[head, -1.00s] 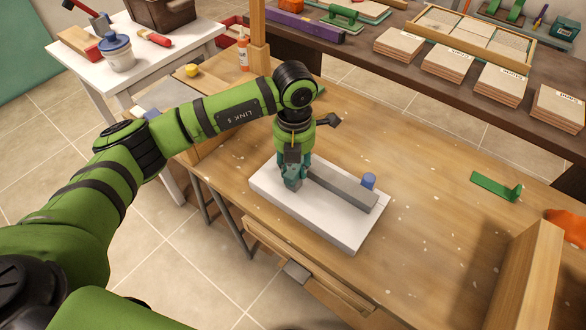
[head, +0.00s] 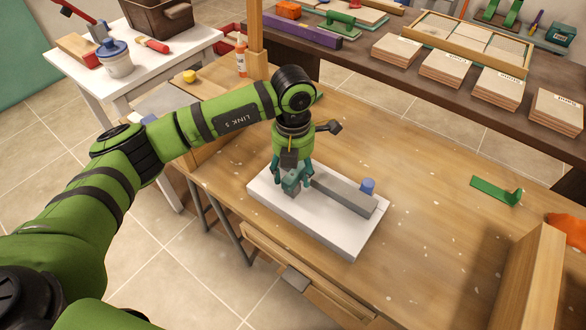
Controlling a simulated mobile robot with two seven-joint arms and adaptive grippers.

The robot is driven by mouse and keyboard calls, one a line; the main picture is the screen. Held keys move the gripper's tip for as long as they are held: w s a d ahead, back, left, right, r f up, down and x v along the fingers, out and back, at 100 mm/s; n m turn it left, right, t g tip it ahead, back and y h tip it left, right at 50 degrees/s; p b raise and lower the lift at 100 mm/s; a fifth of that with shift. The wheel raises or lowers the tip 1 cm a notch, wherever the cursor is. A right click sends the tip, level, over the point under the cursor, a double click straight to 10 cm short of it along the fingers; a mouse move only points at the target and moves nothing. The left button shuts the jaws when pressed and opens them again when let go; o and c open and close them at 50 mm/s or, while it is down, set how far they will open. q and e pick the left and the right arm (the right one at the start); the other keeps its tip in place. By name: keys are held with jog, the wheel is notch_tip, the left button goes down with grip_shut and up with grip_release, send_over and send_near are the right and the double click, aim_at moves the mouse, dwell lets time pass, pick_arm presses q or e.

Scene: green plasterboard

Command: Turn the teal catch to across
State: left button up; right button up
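The teal catch (head: 291,186) stands at the left end of a grey bar (head: 345,195) on a white board (head: 335,235). The catch is small and partly hidden by the gripper, so I cannot tell its exact angle. My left gripper (head: 291,180) points down over the catch, its fingers spread to either side. The fingers look apart; I cannot tell whether they touch the catch. My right gripper is out of view.
The board lies on a wooden workbench (head: 430,250). A green bracket (head: 497,191) lies to the right, and a wooden upright (head: 525,280) stands at lower right. The bench between is clear.

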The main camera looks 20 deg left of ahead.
pick_arm(q)
jog(key=shift+r, duration=0.1)
notch_tip(320, 180, up, 12)
dwell(0.5)
dwell(0.4)
